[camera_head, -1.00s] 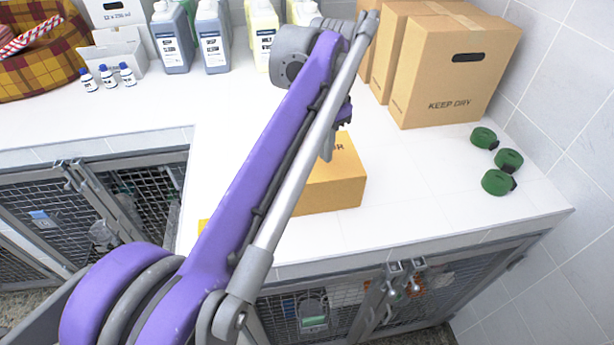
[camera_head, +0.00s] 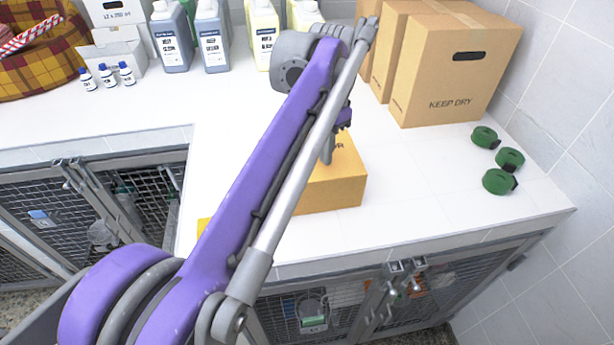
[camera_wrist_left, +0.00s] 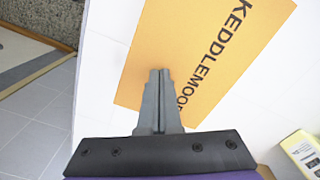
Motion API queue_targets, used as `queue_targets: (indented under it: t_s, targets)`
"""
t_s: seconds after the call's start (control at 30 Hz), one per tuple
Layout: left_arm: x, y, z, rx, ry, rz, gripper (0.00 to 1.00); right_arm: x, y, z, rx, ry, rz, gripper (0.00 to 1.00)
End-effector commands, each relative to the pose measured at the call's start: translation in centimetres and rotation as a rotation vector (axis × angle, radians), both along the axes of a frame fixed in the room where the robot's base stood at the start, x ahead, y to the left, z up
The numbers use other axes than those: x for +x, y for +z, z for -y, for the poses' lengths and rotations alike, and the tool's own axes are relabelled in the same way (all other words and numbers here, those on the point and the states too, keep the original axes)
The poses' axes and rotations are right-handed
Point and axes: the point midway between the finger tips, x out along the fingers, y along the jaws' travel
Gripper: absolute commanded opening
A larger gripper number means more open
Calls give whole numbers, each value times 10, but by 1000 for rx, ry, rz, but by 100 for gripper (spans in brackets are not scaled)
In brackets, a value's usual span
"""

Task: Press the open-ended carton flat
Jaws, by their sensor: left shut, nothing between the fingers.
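The carton (camera_head: 340,188) is orange-yellow and lies on the white counter, largely hidden behind my left arm in the head view. An orange-yellow edge (camera_head: 203,225) also shows left of the arm. In the left wrist view the carton (camera_wrist_left: 190,45) shows a broad face with dark lettering "KEDDLEMOOR". My left gripper (camera_wrist_left: 160,72) is shut and empty, its fingertips over this face near one edge. I cannot tell whether they touch it. In the head view a grey finger (camera_head: 328,150) shows just at the carton's far side. My right gripper is not in view.
Tall brown cartons (camera_head: 455,75) stand at the back right, with several green rolled straps (camera_head: 499,181) before them. Bottles (camera_head: 212,38) and a plaid basket (camera_head: 35,65) line the back left. Wire-door kennels (camera_head: 320,310) lie under the counter edge.

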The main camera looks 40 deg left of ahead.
Motion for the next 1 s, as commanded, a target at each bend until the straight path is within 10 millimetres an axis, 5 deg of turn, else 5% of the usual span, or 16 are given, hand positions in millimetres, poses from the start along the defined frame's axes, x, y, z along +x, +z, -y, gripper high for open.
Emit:
queue_targets:
  t_s: [1.0]
  targets:
    - [13,-8,-17,-1,0,-1,0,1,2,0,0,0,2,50]
